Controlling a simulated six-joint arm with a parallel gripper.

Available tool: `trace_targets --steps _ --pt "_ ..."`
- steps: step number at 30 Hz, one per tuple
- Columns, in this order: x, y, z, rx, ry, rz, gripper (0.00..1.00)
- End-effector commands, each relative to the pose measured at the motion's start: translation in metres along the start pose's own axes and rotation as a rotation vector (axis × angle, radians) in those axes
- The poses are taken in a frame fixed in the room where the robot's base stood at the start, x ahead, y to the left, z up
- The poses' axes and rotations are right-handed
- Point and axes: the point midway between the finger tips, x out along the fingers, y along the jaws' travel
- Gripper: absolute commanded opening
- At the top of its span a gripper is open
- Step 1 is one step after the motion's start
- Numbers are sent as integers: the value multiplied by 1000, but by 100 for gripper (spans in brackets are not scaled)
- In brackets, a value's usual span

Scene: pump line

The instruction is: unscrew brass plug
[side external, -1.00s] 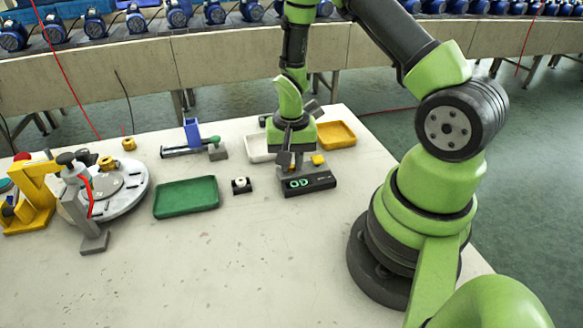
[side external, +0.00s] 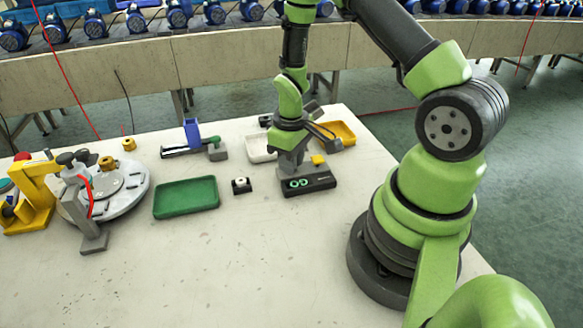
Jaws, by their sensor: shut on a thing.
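A small yellow block (side external: 319,160) sits on the device just right of the jaws. Brass-coloured round parts show at the left: one on the round grey turntable (side external: 130,190), another (side external: 129,144) behind it.
A green tray (side external: 186,197) and a small black block with a white top (side external: 241,186) stand left of the device. A white tray (side external: 261,148) and a yellow tray (side external: 340,132) are behind. A blue-and-grey fixture (side external: 193,135) stands at the back. The table's front is clear.

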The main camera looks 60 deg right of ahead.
Motion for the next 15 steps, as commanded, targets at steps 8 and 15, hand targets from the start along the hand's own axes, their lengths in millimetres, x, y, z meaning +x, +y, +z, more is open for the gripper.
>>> trace_targets --steps 8,15 --pt "0 0 0 -212 0 0 2" --pt "0 0 0 -232 0 0 2"
